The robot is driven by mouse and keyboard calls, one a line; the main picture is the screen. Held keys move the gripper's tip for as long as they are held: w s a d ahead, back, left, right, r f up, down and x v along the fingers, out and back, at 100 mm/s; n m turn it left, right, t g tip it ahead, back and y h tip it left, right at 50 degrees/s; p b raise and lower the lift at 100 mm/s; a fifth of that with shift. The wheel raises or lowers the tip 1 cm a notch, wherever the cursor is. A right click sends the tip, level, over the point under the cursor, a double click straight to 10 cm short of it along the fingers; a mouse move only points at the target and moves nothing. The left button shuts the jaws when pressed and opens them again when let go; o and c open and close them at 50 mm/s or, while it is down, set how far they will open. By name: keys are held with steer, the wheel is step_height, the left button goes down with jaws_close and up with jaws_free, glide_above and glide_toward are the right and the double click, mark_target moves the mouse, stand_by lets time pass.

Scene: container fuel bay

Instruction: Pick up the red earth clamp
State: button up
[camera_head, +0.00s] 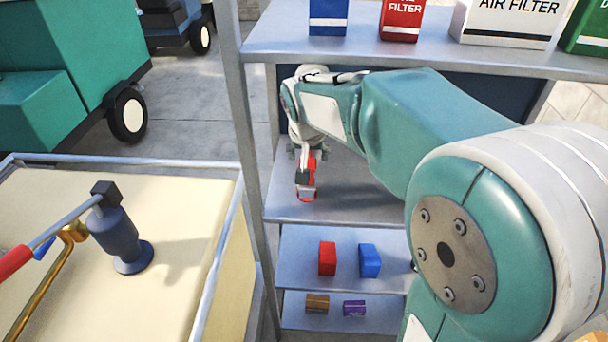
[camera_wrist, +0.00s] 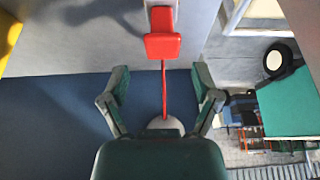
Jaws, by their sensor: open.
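The red earth clamp (camera_head: 312,165) is on the middle shelf of the rack in the head view, just below my gripper (camera_head: 305,152), with a dark block in front of it. In the wrist view the red clamp (camera_wrist: 163,46) shows at the top centre, with a thin red bar running down from it between the fingers. My gripper (camera_wrist: 160,84) is open there, one finger on each side of the bar with gaps on both sides. The lower end of the bar is hidden near a pale rounded shape. I cannot tell whether any finger touches the clamp.
The top shelf (camera_head: 430,45) holds filter boxes, including a red box (camera_head: 402,18). Lower shelves hold a red block (camera_head: 327,258), a blue block (camera_head: 369,260) and smaller blocks. A rack post (camera_head: 247,150) stands left of my arm. A cream-topped bench (camera_head: 180,205) is at left.

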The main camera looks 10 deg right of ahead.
steer(key=shift+w+f, duration=0.45)
steer(key=shift+w, duration=0.2)
steer(key=x, duration=0.7)
steer(key=shift+f, duration=0.2)
jaws_close()
